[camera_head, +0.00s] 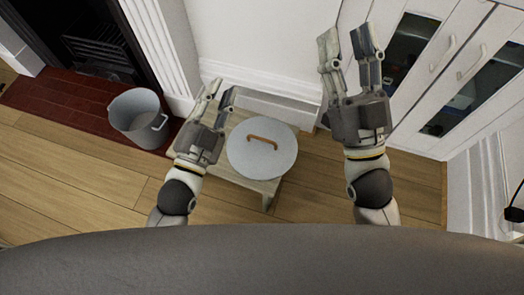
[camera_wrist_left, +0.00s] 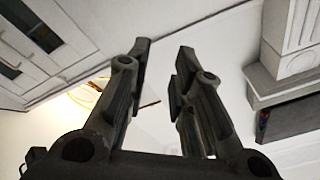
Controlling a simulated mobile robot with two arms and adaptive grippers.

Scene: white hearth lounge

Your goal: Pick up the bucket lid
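The bucket lid (camera_head: 262,163) is a round grey disc with a brown handle (camera_head: 262,141) across its middle. It lies on a small wooden table (camera_head: 240,182) in the head view. My left gripper (camera_head: 220,92) is open and empty, just left of the lid and raised, its fingers pointing away from me. It hides part of the table. My right gripper (camera_head: 346,45) is open and empty, to the right of the lid. In the left wrist view my left gripper's fingers (camera_wrist_left: 160,80) are apart with nothing between them.
A grey bucket (camera_head: 137,112) stands on the red hearth (camera_head: 60,108) at left, before the dark fireplace (camera_head: 95,45). A white cabinet (camera_head: 455,65) with glass panes stands at right. A white wall lies behind the table. Wooden floor (camera_head: 85,175) is clear at front left.

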